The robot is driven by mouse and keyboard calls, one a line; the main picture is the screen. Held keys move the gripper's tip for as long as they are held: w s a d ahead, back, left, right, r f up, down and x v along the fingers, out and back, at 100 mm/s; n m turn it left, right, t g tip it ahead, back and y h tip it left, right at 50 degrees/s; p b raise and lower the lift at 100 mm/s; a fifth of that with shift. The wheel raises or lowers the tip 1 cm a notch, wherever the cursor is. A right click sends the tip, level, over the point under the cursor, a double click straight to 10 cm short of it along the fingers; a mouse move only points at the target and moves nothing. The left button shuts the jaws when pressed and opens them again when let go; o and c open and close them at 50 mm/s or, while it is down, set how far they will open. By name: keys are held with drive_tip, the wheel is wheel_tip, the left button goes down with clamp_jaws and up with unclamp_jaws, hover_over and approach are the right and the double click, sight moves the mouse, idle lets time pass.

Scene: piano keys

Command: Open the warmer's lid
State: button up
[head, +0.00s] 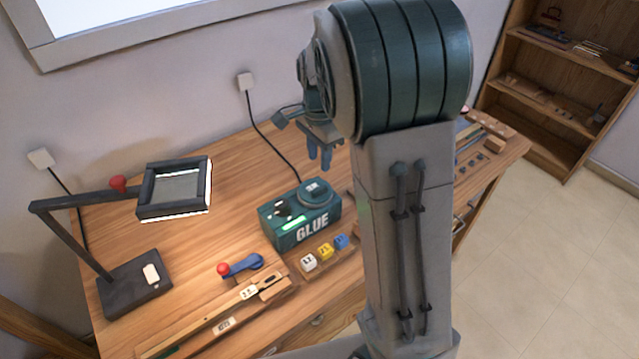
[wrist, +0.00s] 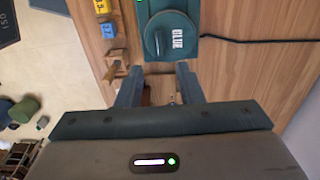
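The warmer (head: 300,227) is a dark green box marked GLUE, with a lit green strip on its front, standing on the wooden table. Its round lid (head: 316,193) sits flat on the right part of its top and looks shut. In the wrist view the lid (wrist: 171,37) shows at the top middle, with a raised dark handle. My gripper (head: 319,154) is above the table, behind and to the right of the warmer in the head view. In the wrist view my gripper (wrist: 158,78) is open and empty, its fingertips just short of the warmer's edge.
White, yellow and blue labelled blocks (head: 325,251) stand in front of the warmer. A blue tool with a red knob (head: 240,265) lies to the left. A magnifier lamp (head: 136,284) stands at the left. A cable (head: 270,140) runs from the warmer to the wall.

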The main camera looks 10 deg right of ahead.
sight(319, 189)
wheel_tip(319, 189, down, 10)
drive_tip(key=shift+f+p, duration=0.1)
drive_tip(key=shift+p, duration=0.2)
